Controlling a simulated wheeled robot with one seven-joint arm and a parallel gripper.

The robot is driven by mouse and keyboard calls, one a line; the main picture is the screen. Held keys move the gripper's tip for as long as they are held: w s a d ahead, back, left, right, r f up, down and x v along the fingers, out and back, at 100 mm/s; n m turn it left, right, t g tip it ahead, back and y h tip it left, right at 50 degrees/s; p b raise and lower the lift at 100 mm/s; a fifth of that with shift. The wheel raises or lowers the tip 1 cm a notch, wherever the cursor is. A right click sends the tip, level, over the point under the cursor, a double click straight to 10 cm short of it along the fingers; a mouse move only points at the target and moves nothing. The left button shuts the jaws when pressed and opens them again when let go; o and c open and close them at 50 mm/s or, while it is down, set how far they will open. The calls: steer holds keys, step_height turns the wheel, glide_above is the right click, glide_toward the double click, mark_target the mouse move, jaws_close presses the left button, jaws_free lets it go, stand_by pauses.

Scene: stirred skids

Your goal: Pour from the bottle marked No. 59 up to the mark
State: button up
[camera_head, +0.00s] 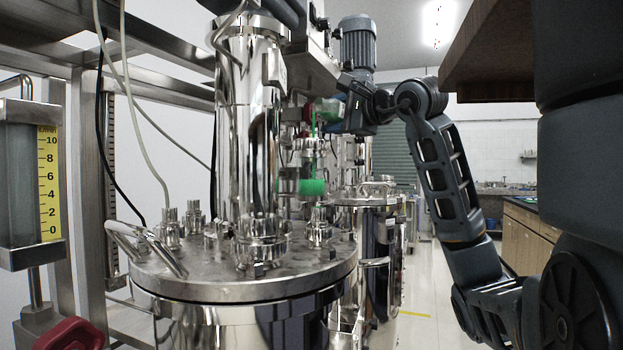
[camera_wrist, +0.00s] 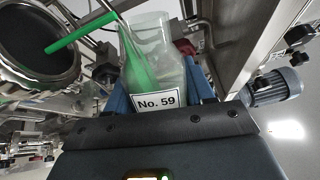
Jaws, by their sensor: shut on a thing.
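My gripper (camera_wrist: 160,95) is shut on the clear bottle (camera_wrist: 165,52), whose white label reads No. 59. The bottle is tilted, with green liquid lying along one side inside it. A thin green stream (camera_wrist: 80,33) runs from its mouth into the round, dark opening of a vessel (camera_wrist: 40,78). In the head view, my gripper (camera_head: 338,112) is at the upper middle, and the green stream (camera_head: 314,122) falls straight down beside it. Green liquid (camera_head: 313,187) shows below, in the lower part of the receiving vessel (camera_head: 313,150). I cannot make out the mark.
A steel tank lid (camera_head: 240,284) with several fittings and a tall steel column (camera_head: 250,110) stands close to the pouring place. A grey motor (camera_head: 358,45) hangs above my gripper. A yellow-scaled gauge (camera_head: 48,185) is at the left. A brown shelf edge (camera_head: 490,50) overhangs at upper right.

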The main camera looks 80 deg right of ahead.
steer(key=shift+r+n+b, duration=0.25)
steer(key=shift+n+b, duration=0.65)
steer(key=shift+b, duration=1.45)
stand_by(4.2)
steer(key=m, duration=0.1)
steer(key=f+m, duration=0.1)
steer(key=shift+m+b, duration=0.3)
steer(key=shift+b, duration=0.1)
steer(key=shift+m, duration=0.7)
